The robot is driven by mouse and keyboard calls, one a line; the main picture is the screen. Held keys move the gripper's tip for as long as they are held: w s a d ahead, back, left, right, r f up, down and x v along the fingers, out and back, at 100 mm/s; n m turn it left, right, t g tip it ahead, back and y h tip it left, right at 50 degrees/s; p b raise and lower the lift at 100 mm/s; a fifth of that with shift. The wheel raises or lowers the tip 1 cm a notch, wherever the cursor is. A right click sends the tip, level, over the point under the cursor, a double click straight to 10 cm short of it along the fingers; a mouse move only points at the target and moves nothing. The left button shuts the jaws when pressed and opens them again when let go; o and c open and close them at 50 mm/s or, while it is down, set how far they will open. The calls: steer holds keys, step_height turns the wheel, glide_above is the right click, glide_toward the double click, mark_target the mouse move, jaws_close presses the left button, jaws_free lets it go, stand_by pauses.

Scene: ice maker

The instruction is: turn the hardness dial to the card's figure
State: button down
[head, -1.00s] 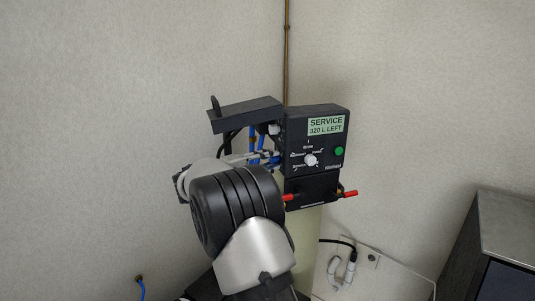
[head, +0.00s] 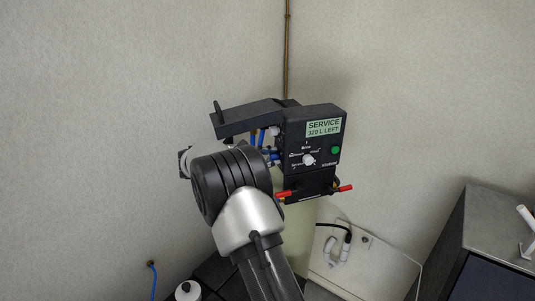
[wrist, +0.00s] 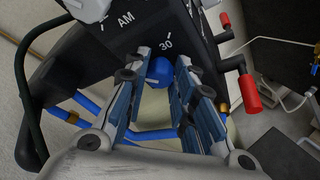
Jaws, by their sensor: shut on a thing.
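The water softener's black control head (head: 312,140) is in the middle of the head view. A round blue dial (wrist: 160,70) shows in the wrist view, with a "30" and a white tick on the black face beside it. "AM" is printed further left. My gripper (wrist: 163,78) has its blue-padded fingers on either side of the dial, shut on it. Its pointer is not clear. In the head view my arm mostly hides the gripper at the head's left side. A green display (head: 323,128) reads "SERVICE 320 L LEFT". I see no card.
The front has a white knob (head: 308,160) and a green button (head: 335,150). Red-handled levers stick out below, one at the right (head: 345,188). Blue tubes (wrist: 85,105) and a dark hose run close to my fingers. A grey cabinet (head: 500,230) stands at the right.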

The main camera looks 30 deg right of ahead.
stand_by(0.4)
steer(key=c, duration=1.3)
jaws_free()
steer(key=shift+c, duration=0.2)
steer(key=v, duration=1.2)
